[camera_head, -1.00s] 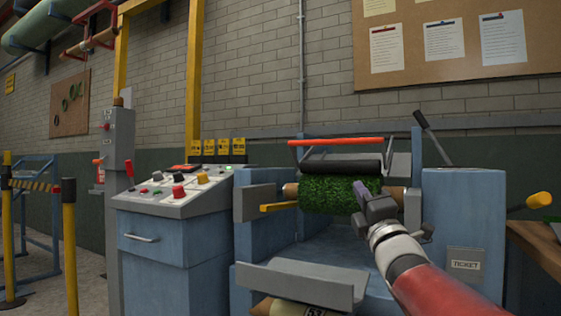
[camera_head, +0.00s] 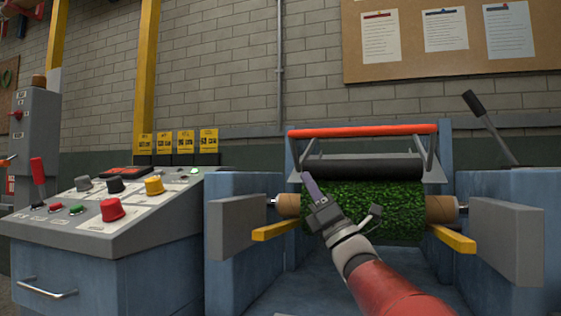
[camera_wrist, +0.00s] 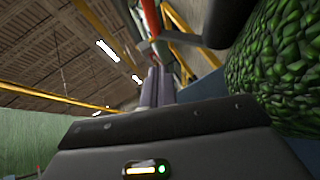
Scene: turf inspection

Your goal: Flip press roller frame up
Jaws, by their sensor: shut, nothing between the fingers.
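The press roller frame has an orange-red bar (camera_head: 362,131) across its top, on grey side arms. Its dark grey roller (camera_head: 372,168) lies along the upper back of the green turf roll (camera_head: 385,212). The turf roll also shows at the right of the wrist view (camera_wrist: 275,60). My gripper (camera_head: 307,178) is shut and empty, in front of the frame's left end, with its fingertips below the bar. Its fingers (camera_wrist: 154,85) point up toward a red bar end in the wrist view. Whether they touch the frame I cannot tell.
A control console (camera_head: 120,205) with knobs and a red lever (camera_head: 38,170) stands at the left. Grey blocks (camera_head: 237,227) and yellow arms (camera_head: 275,231) flank the turf roll. A black-handled lever (camera_head: 487,125) rises at the back right. A brick wall stands behind.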

